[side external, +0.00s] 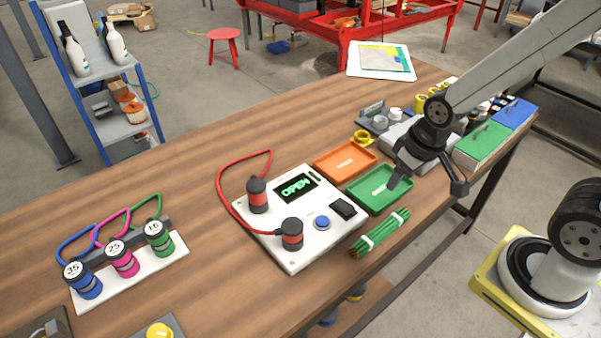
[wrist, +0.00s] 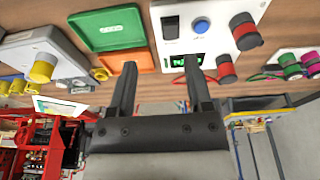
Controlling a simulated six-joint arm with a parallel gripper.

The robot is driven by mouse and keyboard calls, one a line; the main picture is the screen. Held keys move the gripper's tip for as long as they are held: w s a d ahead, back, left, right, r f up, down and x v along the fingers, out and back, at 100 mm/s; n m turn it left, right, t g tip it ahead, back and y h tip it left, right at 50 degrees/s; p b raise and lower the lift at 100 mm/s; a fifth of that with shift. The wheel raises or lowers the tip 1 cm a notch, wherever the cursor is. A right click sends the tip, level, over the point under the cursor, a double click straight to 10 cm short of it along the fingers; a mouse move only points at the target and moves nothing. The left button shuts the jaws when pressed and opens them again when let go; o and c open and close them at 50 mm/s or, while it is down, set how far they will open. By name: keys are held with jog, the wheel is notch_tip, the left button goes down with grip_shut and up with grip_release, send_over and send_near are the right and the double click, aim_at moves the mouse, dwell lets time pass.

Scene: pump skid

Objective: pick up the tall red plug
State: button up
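Two red plugs with black tops stand on the white box (side external: 272,248), joined by a red cable. The plug by the lit "OPEN" display (side external: 257,197) looks slightly taller; it also shows in the wrist view (wrist: 226,70). The other plug (side external: 292,235) is nearer the blue button and shows in the wrist view (wrist: 245,32). Which one is the tall plug is hard to tell for sure. My gripper (side external: 427,187) is open and empty, above the table to the right of the white box, near the green tray. Its fingers also show in the wrist view (wrist: 160,88).
The green tray (side external: 405,202), orange tray (side external: 345,160) and a bundle of green rods (side external: 380,232) lie beside the box. Blue, pink and green numbered plugs (side external: 122,258) stand on a white base at left. Bare table (side external: 195,205) lies between them and the box.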

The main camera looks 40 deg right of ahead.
jog(key=o, duration=0.4)
jog(key=shift+c, duration=0.2)
jog(key=shift+w, duration=0.15)
jog(key=m+g, duration=0.2)
jog(key=m, duration=1.3)
send_over(256, 185)
jog(key=d, duration=0.1)
jog(key=f, duration=0.6)
jog(key=shift+s+f, duration=0.3)
jog(key=shift+w+a+f+m+g, duration=0.3)
jog(key=shift+a, duration=0.15)
jog(key=shift+f, duration=0.1)
jog(key=shift+f, duration=1.2)
